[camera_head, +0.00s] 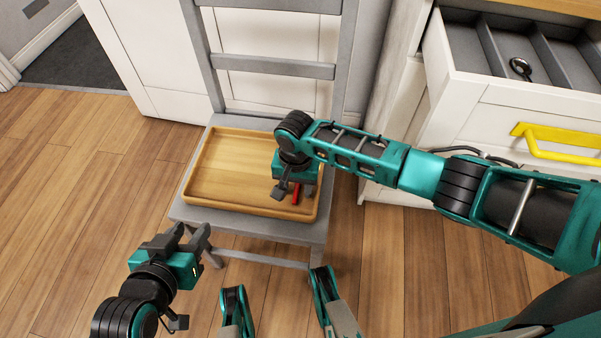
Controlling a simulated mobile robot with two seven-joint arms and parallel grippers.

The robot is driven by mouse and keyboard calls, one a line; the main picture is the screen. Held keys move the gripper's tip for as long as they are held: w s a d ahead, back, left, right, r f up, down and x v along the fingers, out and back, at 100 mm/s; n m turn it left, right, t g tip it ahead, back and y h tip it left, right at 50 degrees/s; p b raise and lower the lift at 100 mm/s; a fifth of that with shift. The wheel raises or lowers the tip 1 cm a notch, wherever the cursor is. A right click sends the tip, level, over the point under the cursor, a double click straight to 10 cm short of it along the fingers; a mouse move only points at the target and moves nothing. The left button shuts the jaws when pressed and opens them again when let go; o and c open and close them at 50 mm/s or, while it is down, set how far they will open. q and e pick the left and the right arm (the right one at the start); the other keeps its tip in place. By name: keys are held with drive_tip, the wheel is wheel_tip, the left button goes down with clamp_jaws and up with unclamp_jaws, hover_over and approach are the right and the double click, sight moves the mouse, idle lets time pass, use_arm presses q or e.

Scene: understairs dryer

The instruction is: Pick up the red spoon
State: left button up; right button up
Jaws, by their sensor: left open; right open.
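A narrow red piece, which looks like part of the red spoon (296,194), shows in the wooden tray (222,178) on the grey chair. My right gripper (294,197) is over the right part of the tray, pointing down, with its fingers around or just above the red piece. It is open, and I cannot tell whether it touches the piece. The rest of the spoon is hidden by the gripper. My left gripper (189,236) is open and empty, in front of the chair at the lower left.
The grey chair (262,228) has a slatted back behind the tray. At the right, an open drawer (465,48) with a yellow handle (560,146) holds a dark round-headed utensil (520,67). My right arm passes in front of the cabinet. Wooden floor (60,190) is clear at the left.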

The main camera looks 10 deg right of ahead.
drive_tip(key=c, duration=0.6)
clamp_jaws()
drive_tip(key=shift+r, duration=0.15)
